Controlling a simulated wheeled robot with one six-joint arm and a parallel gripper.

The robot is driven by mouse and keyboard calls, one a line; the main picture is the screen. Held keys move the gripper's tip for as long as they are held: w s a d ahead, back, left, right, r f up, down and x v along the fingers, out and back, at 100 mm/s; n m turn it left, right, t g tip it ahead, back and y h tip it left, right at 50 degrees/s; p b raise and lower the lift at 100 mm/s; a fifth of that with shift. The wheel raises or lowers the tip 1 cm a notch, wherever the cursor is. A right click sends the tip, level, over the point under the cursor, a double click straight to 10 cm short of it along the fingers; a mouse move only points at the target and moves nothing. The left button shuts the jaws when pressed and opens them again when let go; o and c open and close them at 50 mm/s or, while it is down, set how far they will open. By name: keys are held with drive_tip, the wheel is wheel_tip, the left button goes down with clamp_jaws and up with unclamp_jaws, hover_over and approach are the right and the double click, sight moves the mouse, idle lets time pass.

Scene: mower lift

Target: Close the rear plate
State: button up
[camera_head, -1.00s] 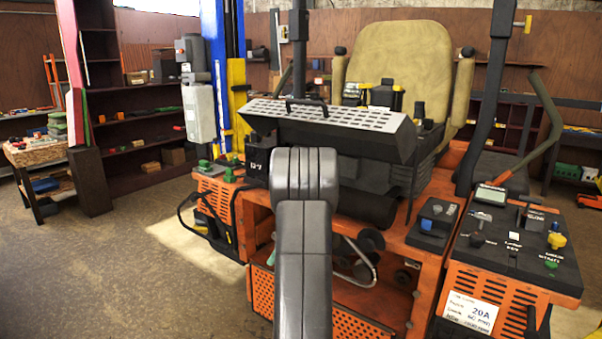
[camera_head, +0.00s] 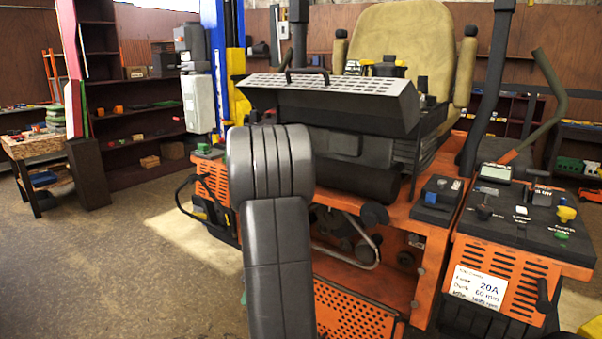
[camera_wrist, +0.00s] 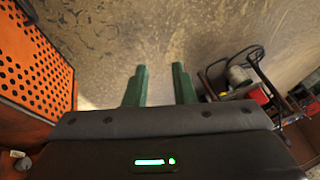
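The orange mower shows its rear in the head view. A grey perforated plate with a black handle (camera_head: 330,88) sits raised and tilted over the dark engine part. Below the open bay is an orange perforated plate (camera_head: 352,312), sloping and partly hidden by my arm. I cannot tell for certain which is the rear plate. An orange perforated panel (camera_wrist: 32,62) also shows at the left of the wrist view. My gripper (camera_wrist: 159,82) has two green fingers apart with bare floor between them, right of that panel. It is empty and mostly hidden behind my arm in the head view.
A control box (camera_head: 520,235) with a 20A label stands right of the bay. Black tubing and dark parts (camera_wrist: 245,80) lie right of my fingers. A blue lift post (camera_head: 222,60) and a wooden workbench (camera_head: 35,147) stand left. Floor at the left is clear.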

wheel_tip(320, 180, down, 20)
drive_tip(key=s+a+n+t+h, duration=0.1)
drive_tip(key=t+h, duration=0.3)
drive_tip(key=t, duration=0.1)
drive_tip(key=shift+s+n+t, duration=0.2)
drive_tip(key=shift+n+t, duration=0.1)
drive_tip(key=shift+t, duration=0.1)
drive_tip(key=shift+r, duration=0.25)
idle(0.3)
